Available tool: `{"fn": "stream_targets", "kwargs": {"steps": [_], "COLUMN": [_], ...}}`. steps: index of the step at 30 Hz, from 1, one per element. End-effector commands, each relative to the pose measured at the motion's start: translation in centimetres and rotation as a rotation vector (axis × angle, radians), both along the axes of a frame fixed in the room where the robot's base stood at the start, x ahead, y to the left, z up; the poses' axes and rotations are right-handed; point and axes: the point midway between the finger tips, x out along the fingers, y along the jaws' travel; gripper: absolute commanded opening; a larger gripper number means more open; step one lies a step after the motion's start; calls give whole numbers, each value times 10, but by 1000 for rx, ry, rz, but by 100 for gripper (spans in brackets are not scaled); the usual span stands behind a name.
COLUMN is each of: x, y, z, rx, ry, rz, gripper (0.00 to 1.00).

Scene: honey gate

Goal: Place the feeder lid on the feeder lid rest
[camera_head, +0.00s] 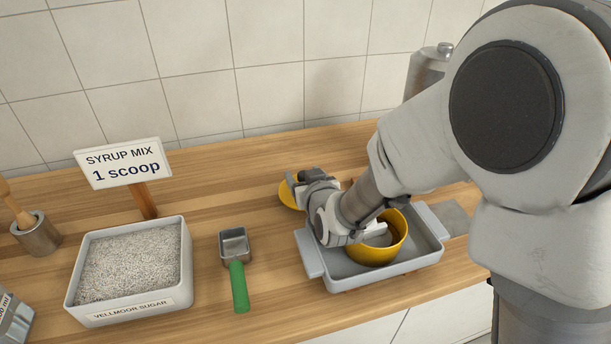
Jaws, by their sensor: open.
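A round yellow piece, which looks like the feeder lid (289,194), shows at the counter's middle, behind the tray's left end. My gripper (305,180) is at its right side and covers part of it. The gripper is open; its fingertips are hard to make out, and I cannot tell whether they touch the lid. The yellow feeder pot (388,247) stands uncovered in a grey tray (343,281), partly behind my wrist. I cannot tell for sure which thing is the lid rest; a flat grey square (455,217) lies right of the tray.
A scoop with a green handle (239,287) lies left of the tray. Further left are a bin of sugar (130,262), a syrup sign (123,163) and a metal cup with a wooden tool (36,236). A metal canister (427,70) stands behind my arm. The counter behind the scoop is clear.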

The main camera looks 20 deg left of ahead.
Motion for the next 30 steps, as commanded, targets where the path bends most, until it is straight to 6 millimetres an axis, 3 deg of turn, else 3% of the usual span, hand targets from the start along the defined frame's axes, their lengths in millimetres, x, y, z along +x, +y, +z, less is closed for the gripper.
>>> {"fn": "stream_targets", "kwargs": {"steps": [8,21,30], "x": [0,-68,-77], "y": [0,-55,-62], "z": [17,47,47], "rx": [-1,0,3], "ry": [1,-2,-4], "rz": [0,-1,-1], "gripper": [66,66,66]}}
